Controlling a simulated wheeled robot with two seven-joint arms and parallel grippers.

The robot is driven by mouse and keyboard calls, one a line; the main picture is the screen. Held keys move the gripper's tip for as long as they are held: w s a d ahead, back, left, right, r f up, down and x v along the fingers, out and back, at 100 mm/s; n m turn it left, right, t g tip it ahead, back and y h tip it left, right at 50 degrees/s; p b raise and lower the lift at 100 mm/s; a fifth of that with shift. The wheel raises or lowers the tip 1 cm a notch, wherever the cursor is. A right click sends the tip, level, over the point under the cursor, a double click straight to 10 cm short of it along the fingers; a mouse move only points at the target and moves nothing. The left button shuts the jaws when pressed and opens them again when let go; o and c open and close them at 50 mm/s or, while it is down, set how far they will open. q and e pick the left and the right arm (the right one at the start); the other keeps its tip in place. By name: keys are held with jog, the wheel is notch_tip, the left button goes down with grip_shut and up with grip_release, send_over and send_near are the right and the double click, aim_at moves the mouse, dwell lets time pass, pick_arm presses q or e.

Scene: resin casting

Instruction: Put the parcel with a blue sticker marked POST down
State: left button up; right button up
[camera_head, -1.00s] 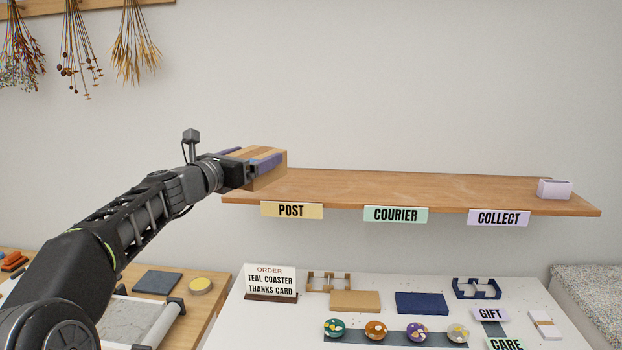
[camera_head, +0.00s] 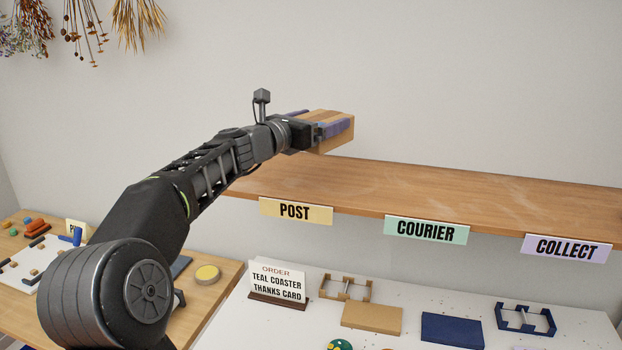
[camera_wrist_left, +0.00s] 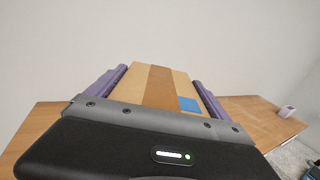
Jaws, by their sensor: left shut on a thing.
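The parcel (camera_head: 330,118) is a tan cardboard box with a brown tape band. It also shows in the left wrist view (camera_wrist_left: 150,92), with a blue sticker (camera_wrist_left: 189,104) on its top; no lettering is readable on it. My left gripper (camera_head: 320,126) is shut on the parcel, with a purple finger on each side. The parcel appears above the back left part of the wooden shelf (camera_head: 420,188), near the POST label (camera_head: 296,211); I cannot tell whether it touches the shelf. My right gripper is not in view.
The COURIER label (camera_head: 426,229) and COLLECT label (camera_head: 566,248) hang on the shelf's front edge. A pale box (camera_wrist_left: 287,111) stands at the shelf's far right. Below are an order sign (camera_head: 278,282), a tan box (camera_head: 371,318) and a navy box (camera_head: 452,330). The shelf's middle is clear.

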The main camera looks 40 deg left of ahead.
pick_arm(q)
notch_tip(320, 180, down, 6)
jog(key=shift+r+b, duration=0.2)
jog(key=shift+b, duration=0.7)
jog(key=shift+w+f, duration=0.1)
jog(key=shift+f, duration=0.15)
jog(key=shift+f+b, duration=0.4)
jog(key=shift+f, duration=1.5)
jog(key=shift+f, duration=0.15)
jog(key=o, duration=1.6)
